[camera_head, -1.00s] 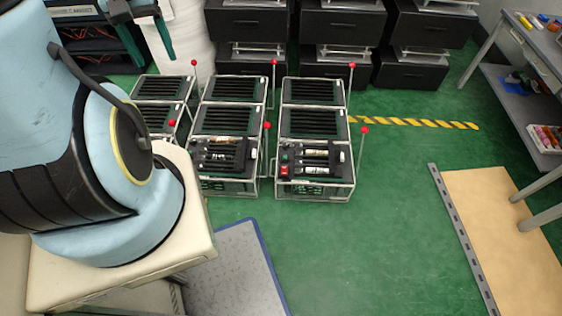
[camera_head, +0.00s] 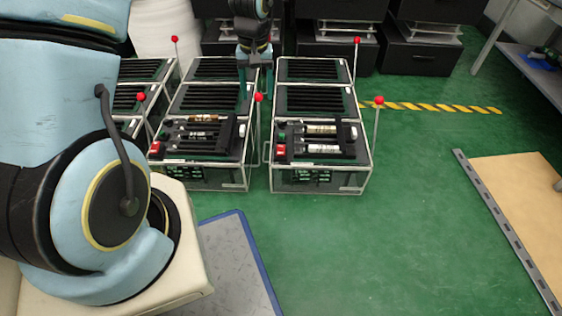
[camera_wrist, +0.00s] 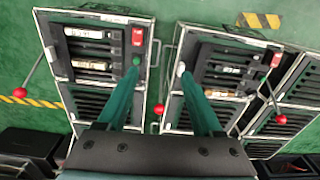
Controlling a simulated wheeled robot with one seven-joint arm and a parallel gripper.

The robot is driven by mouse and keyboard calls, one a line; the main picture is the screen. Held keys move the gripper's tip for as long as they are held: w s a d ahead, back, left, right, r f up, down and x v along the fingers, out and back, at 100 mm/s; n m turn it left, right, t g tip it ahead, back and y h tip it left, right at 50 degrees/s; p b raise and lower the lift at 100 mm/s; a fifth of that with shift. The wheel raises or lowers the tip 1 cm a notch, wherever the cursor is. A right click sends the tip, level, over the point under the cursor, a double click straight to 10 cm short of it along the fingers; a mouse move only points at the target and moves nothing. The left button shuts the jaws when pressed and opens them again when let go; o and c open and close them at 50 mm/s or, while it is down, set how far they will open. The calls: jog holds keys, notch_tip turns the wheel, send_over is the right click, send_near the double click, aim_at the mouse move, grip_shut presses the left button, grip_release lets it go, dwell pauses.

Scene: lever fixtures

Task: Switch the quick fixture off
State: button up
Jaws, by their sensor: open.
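Several box fixtures with black slatted tops and red-ball levers stand on the floor. I cannot tell which is the quick fixture. The right fixture (camera_head: 318,177) and the middle fixture (camera_head: 205,175) each carry black clamp parts and a red switch on top. My gripper (camera_head: 256,88) is open, pointing down over the gap between these two. A red-ball lever (camera_head: 259,97) stands beside the middle fixture. In the wrist view its ball (camera_wrist: 158,109) shows between my two fingers (camera_wrist: 160,75), apart from both. Another lever (camera_head: 378,102) stands at the right fixture's right side.
The left fixture (camera_head: 157,70) is partly hidden by my arm. Black drawer units (camera_head: 420,58) stand behind. A shelf table (camera_head: 530,65) and a tan mat (camera_head: 520,190) are at the right. Green floor (camera_head: 400,230) is clear in front.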

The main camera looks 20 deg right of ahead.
jog(key=b, duration=0.5)
send_near(281, 150)
jog(key=shift+m, duration=0.3)
notch_tip(281, 150, down, 8)
jog(key=b, duration=0.4)
jog(key=shift+w+r+b, duration=0.1)
jog(key=shift+w+b, duration=0.1)
jog(key=shift+b, duration=0.2)
grip_shut()
